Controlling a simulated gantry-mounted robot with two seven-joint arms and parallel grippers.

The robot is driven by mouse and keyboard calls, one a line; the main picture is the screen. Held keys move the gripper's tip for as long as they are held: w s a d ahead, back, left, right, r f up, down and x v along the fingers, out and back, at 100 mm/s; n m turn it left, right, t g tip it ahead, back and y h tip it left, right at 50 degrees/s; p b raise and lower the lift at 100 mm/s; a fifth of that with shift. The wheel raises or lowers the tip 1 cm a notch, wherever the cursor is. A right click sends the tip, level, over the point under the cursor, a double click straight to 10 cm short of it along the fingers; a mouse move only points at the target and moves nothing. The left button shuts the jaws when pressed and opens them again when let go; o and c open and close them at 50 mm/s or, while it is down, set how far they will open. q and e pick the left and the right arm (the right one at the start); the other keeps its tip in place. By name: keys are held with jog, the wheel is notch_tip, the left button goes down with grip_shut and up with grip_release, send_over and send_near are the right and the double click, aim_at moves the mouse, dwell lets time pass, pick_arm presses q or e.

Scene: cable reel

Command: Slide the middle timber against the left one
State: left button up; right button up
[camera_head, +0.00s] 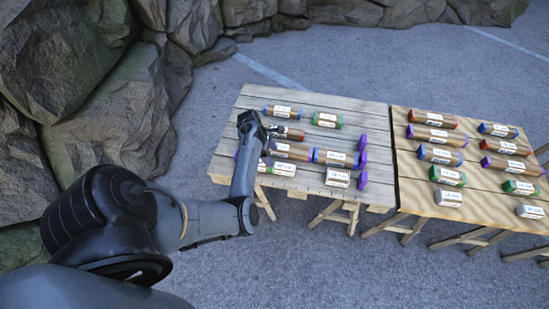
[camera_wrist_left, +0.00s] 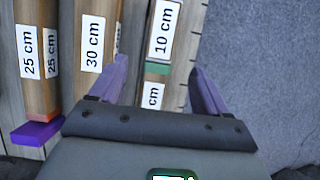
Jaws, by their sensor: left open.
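Timbers with white length labels lie in rows on the left table (camera_head: 232,125); I cannot tell which are the task's middle and left ones. In the left wrist view, a 25 cm timber (camera_wrist_left: 37,85) with a red end lies at the left. A 30 cm timber (camera_wrist_left: 94,75) lies beside it. A green-ended 10 cm timber (camera_wrist_left: 158,68) lies to their right, with another labelled piece (camera_wrist_left: 154,96) below it. My left gripper (camera_wrist_left: 158,68) is open, its purple fingers spread around the green end's position. In the head view my wrist partly hides the table's left side. My right gripper is not identifiable.
Several purple blocks (camera_head: 362,143) stand near the left table's right edge. A second table (camera_head: 404,170) with several timbers adjoins on the right. Rocks (camera_head: 60,60) rise behind at the left. Bare pavement (camera_wrist_left: 265,70) lies beyond the table edge at right in the wrist view.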

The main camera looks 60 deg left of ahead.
pick_arm(q)
jog(key=shift+v, duration=0.75)
